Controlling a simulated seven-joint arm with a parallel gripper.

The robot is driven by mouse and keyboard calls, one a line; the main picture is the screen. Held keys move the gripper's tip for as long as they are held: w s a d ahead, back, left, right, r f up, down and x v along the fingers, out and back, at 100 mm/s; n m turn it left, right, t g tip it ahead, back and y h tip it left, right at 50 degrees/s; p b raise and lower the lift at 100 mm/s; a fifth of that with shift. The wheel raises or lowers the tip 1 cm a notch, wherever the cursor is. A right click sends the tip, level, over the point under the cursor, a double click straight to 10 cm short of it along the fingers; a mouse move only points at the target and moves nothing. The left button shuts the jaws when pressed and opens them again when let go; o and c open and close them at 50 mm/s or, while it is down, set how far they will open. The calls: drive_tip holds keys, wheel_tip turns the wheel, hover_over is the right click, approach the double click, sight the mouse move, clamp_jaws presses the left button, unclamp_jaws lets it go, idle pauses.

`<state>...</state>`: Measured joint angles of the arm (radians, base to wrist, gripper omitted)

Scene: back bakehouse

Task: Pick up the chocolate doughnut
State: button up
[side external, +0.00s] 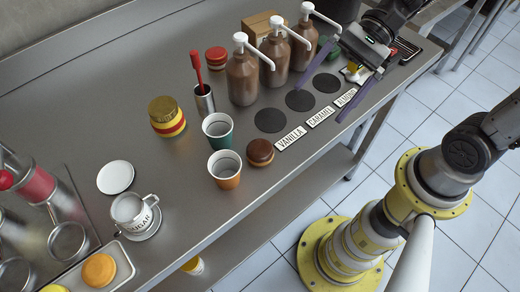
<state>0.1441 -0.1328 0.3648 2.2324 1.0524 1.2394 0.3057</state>
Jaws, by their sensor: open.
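The chocolate doughnut (260,152) appears as a round brown piece with a paler lower part. It lies on the steel counter, right of the orange cup and near the front edge. My gripper (327,95) is at the upper right, over the counter by the label cards. Its two long purple fingers are spread wide with nothing held between them. It is well apart from the doughnut, which is in full view.
A green cup (218,130) and an orange cup (225,168) stand close left of the doughnut. Pump bottles (242,78), dark discs (270,120) and label cards (290,137) lie behind and right. A yellow-red jar (167,117) and sugar cup (130,211) stand left.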

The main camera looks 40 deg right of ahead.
sight(262, 147)
drive_tip(key=w+f+m, duration=0.1)
drive_tip(key=f, duration=0.1)
drive_tip(key=w+f+m+y, duration=0.1)
drive_tip(key=f+m, duration=0.1)
drive_tip(key=w+d+f+m+y, duration=0.1)
drive_tip(key=f+m, duration=0.1)
drive_tip(key=shift+w+f+t, duration=0.1)
drive_tip(key=shift+w+t, duration=0.2)
drive_tip(key=shift+w, duration=0.1)
drive_tip(key=shift+f, duration=0.3)
drive_tip(key=x, duration=0.8)
drive_tip(key=shift+r+x, duration=0.2)
drive_tip(key=shift+x, duration=2.6)
drive_tip(key=shift+w+a, duration=0.1)
drive_tip(key=shift+w, duration=0.1)
drive_tip(key=c, duration=1)
drive_tip(key=shift+r, duration=0.1)
drive_tip(key=shift+c, duration=0.2)
